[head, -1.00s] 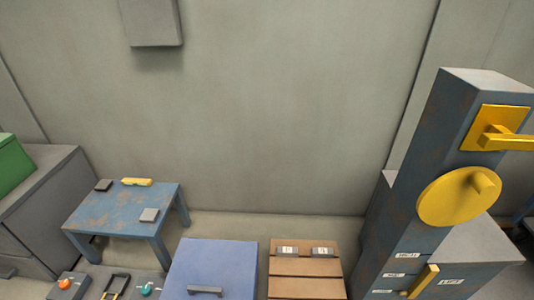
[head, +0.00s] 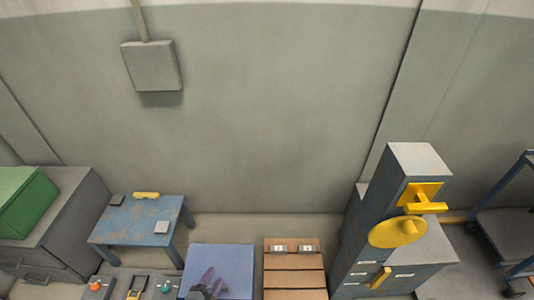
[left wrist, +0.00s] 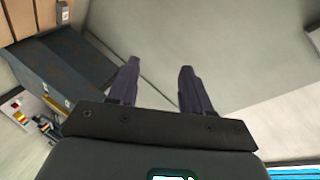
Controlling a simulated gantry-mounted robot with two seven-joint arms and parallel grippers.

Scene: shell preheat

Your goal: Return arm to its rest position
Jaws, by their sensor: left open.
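My left gripper (head: 211,281) shows at the bottom of the head view, in front of the blue lid (head: 234,256). Its dark purple fingers are apart. In the left wrist view the two fingers (left wrist: 157,82) stand spread with nothing between them. My right gripper is in neither view.
A grey-blue cabinet column (head: 393,170) with a yellow disc (head: 389,233) and yellow lever (head: 427,208) stands at right. Slatted brown boards (head: 294,262) lie beside the lid. A blue table (head: 133,224) and green box (head: 24,203) are at left. A trolley (head: 505,235) stands far right.

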